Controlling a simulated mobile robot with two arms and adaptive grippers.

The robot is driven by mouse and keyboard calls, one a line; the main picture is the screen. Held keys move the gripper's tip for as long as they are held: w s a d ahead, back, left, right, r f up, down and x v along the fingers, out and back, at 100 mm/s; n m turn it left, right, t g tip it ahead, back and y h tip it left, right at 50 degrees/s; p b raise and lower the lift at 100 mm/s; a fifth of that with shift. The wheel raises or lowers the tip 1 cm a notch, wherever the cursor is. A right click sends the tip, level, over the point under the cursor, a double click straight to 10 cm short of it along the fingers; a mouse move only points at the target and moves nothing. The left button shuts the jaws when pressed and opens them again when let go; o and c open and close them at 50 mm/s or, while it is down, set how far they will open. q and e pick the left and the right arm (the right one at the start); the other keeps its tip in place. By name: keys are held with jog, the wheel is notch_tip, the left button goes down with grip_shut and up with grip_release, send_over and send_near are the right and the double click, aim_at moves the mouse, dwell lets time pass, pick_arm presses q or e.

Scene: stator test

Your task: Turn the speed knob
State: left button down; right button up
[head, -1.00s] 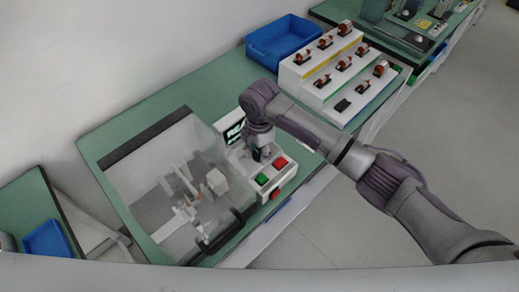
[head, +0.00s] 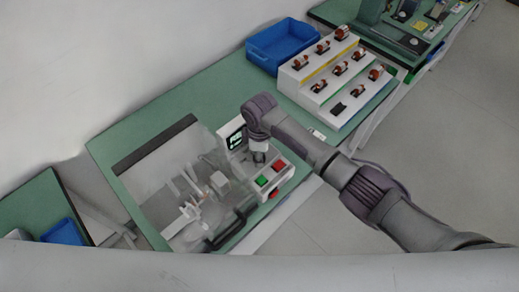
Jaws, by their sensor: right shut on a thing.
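The tester's control panel (head: 268,192) is a white box with a small dark display (head: 236,140), a green button (head: 262,181) and a red button (head: 279,166). My right gripper (head: 259,159) points down onto the panel between the display and the buttons. It is shut on the speed knob, which the fingers almost wholly hide. To the left of the panel is the tester's clear cover (head: 165,190), with white fixture parts beneath it and a black handle (head: 228,231) at its front. My left gripper is not in view.
The green bench (head: 190,97) is bare between tester and bin. Another blue bin (head: 64,232) is at far left.

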jog(key=shift+m+p, duration=0.6)
jog(key=shift+m, duration=0.5)
jog(key=o, duration=1.1)
jog(key=shift+o, duration=0.2)
jog(key=shift+r, duration=0.25)
notch_tip(320, 180, up, 12)
jog(key=shift+f, duration=0.25)
